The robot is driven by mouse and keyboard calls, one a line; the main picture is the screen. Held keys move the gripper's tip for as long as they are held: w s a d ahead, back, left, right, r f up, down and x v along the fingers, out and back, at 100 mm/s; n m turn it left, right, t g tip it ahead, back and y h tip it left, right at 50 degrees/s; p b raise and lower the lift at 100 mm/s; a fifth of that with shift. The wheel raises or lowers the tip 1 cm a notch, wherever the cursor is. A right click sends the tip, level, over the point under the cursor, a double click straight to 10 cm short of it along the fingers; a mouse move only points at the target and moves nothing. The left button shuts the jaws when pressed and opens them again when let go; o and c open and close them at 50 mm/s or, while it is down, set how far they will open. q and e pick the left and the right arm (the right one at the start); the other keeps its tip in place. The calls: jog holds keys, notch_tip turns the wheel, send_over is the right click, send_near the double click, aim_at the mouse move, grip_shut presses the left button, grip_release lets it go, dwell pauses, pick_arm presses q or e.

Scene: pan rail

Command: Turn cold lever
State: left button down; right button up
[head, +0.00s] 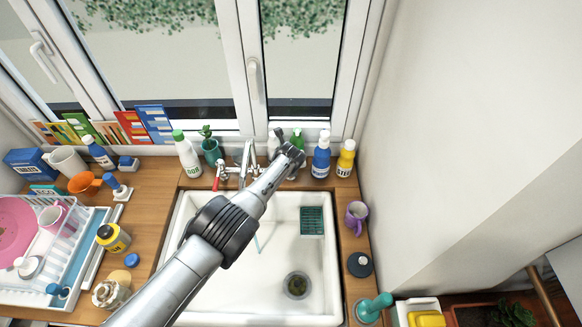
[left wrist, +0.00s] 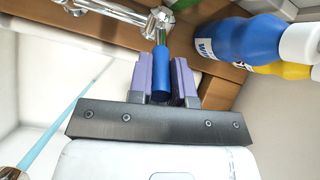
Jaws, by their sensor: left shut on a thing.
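The blue cold lever (left wrist: 161,76) is between the purple fingers of my left gripper (left wrist: 160,65) in the left wrist view. The fingers are shut on it. It joins the chrome tap (left wrist: 112,10) at the top of that view. In the head view my left gripper (head: 288,140) is at the right side of the tap (head: 246,158) and hides the blue lever. The red lever (head: 216,184) is on the tap's left side, pointing towards the front. My right gripper is not in view.
A blue bottle (head: 321,158) and a yellow bottle (head: 346,160) stand close right of my gripper. A white-and-green bottle (head: 188,158) stands left of the tap. Windows are behind.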

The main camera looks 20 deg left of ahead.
pick_arm(q)
jog(key=shift+r, duration=0.1)
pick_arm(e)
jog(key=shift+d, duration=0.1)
pick_arm(q)
jog(key=c, duration=1.1)
grip_release()
jog(key=shift+o, duration=0.2)
